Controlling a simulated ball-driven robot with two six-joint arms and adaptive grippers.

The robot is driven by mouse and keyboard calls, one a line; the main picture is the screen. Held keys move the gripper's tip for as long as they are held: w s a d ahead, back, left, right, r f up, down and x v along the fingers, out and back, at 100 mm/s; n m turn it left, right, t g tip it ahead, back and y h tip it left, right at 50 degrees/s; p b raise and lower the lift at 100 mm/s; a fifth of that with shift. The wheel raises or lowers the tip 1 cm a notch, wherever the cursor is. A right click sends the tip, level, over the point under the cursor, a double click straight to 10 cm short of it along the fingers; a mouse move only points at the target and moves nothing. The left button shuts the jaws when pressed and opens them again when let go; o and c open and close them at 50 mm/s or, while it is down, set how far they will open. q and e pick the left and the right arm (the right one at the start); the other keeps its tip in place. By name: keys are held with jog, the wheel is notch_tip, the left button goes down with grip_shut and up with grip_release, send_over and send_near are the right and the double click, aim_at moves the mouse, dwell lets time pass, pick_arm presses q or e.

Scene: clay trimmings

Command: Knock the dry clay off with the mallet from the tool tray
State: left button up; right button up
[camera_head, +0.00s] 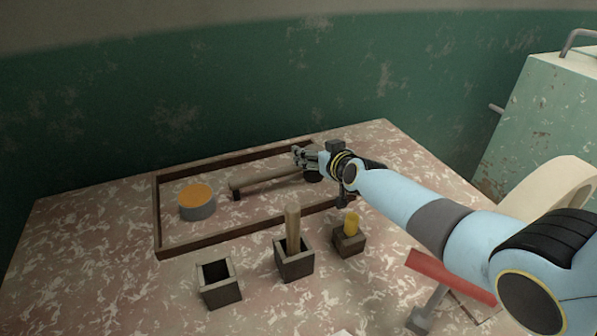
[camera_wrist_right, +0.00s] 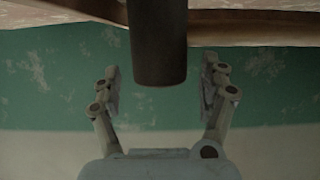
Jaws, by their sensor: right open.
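The tool tray (camera_head: 157,215) is a low dark wooden frame on the table. A long tool with a pale wooden handle (camera_head: 265,180) lies in it, apparently the mallet; its right end is partly hidden by my right arm. My right gripper (camera_head: 299,157) is open at the tray's far right part, over that right end. In the right wrist view a dark cylinder (camera_wrist_right: 158,45) stands between the two spread fingers, with gaps on both sides. I cannot tell which part of the tool it is. I cannot make out the dry clay. My left gripper is not in view.
A grey tin with an orange top (camera_head: 197,203) stands in the tray's left part. In front are an empty square holder (camera_head: 220,291), one with an upright wooden stick (camera_head: 293,228), and one with a yellow piece (camera_head: 351,222). A red bar (camera_head: 450,276) is under my right arm.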

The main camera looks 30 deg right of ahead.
jog(key=c, duration=1.6)
